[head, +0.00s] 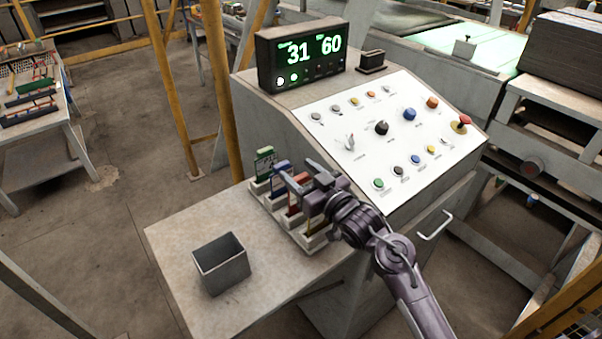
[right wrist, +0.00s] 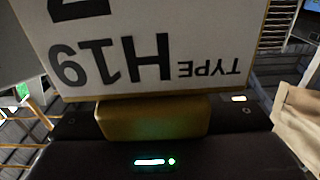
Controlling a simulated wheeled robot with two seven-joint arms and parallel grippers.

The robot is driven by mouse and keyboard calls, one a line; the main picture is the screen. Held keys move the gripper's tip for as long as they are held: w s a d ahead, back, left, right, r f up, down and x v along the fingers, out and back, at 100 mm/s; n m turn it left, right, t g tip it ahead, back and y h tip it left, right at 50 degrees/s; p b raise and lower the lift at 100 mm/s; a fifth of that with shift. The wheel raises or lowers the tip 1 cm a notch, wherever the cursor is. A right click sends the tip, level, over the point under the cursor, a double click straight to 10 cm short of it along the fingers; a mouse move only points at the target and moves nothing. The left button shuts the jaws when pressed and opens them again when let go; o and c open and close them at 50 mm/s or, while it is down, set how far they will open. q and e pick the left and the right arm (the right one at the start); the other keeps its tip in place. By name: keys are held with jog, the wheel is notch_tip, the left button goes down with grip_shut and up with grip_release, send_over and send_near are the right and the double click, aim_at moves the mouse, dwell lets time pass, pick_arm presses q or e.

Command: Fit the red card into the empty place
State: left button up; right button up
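A light card rack (head: 258,188) stands on the side table against the console. A green card (head: 264,160) stands in its far end, with a blue card (head: 281,178) beside it. The red card (head: 295,208) shows in part farther along, behind my gripper. A yellow-edged card (head: 314,222) is nearest my right wrist. My right gripper (head: 300,183) is over the rack by the red and yellow cards. In the right wrist view a white card face with gold edges (right wrist: 150,45) reads TYPE H19 upside down, close up. The fingers' closure is unclear. My left gripper is out of view.
An open grey metal bin (head: 222,266) stands on the table left of the rack. The sloped console panel (head: 395,130) with buttons and knobs rises behind. A display (head: 300,55) reads 31 60. The table's front left is clear.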

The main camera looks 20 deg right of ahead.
jog(key=shift+o, duration=0.8)
jog(key=shift+f, duration=0.4)
jog(key=shift+s, duration=0.1)
jog(key=shift+s+f, duration=0.15)
jog(key=shift+s, duration=0.1)
jog(key=b+v, duration=0.2)
jog(key=v, duration=0.4)
jog(key=shift+s+d, duration=0.1)
jog(key=shift+s, duration=0.05)
jog(key=shift+s+d+r+b, duration=0.15)
jog(key=shift+s+r+b, duration=0.15)
jog(key=shift+s+r, duration=0.15)
